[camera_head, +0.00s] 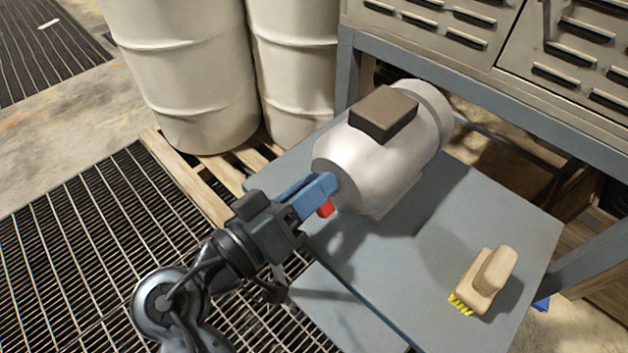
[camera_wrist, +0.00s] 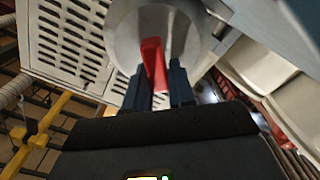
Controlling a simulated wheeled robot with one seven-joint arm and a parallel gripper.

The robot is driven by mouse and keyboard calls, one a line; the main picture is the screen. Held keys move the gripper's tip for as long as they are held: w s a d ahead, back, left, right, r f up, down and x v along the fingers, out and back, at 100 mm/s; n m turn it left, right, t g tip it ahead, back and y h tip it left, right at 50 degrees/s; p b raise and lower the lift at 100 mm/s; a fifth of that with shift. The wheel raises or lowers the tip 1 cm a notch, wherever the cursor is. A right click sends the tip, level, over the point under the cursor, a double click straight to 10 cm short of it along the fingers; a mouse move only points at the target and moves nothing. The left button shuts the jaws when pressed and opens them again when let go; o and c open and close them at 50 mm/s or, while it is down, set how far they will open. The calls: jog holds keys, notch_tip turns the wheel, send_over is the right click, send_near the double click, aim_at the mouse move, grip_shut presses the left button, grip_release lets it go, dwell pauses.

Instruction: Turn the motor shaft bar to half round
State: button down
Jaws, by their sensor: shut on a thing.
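A light grey cylindrical motor (camera_head: 375,155) with a dark brown box on top lies on a blue-grey bench. Its front face points toward my arm, and it also shows in the wrist view (camera_wrist: 125,30). A red shaft bar (camera_wrist: 153,62) stands out from that face; only its lower end shows in the head view (camera_head: 325,208). My gripper (camera_head: 318,190) reaches the front of the motor. Its two dark blue fingers (camera_wrist: 160,85) are shut on the red bar, one on each side. The part of the bar between the fingers is partly hidden.
A wooden brush (camera_head: 487,279) with yellow bristles lies on the right of the bench (camera_head: 415,245). Cream drums (camera_head: 190,70) stand on a wooden pallet behind left. A grey metal cabinet (camera_head: 470,25) on a blue frame stands behind. Floor grating (camera_head: 80,250) lies at left.

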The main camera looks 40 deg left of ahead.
jog(key=n+p, duration=0.1)
jog(key=n, duration=0.2)
jog(key=shift+a, duration=0.15)
jog(key=n+p, duration=0.1)
jog(key=n, duration=0.1)
jog(key=n+p, duration=0.2)
jog(key=shift+a+f, duration=0.1)
jog(key=shift+f, duration=0.25)
jog(key=n+p, duration=0.1)
jog(key=n, duration=0.1)
jog(key=n+p, duration=0.2)
jog(key=n, duration=0.1)
jog(key=shift+f+p, duration=0.3)
jog(key=shift+f, duration=0.05)
jog(key=n+p, duration=0.1)
jog(key=n, duration=0.1)
jog(key=shift+f+n+p, duration=0.25)
jog(key=shift+n+p, duration=0.15)
jog(key=n, duration=0.1)
jog(key=n+p, duration=0.1)
jog(key=shift+f+n, duration=0.25)
jog(key=shift+n, duration=0.05)
jog(key=n, duration=0.3)
jog(key=shift+d+f+n, duration=0.3)
jog(key=shift+d, duration=0.05)
jog(key=n, duration=0.3)
jog(key=d+n, duration=0.1)
jog(key=n, duration=0.2)
jog(key=shift+s+f, duration=0.15)
jog(key=shift+n, duration=0.4)
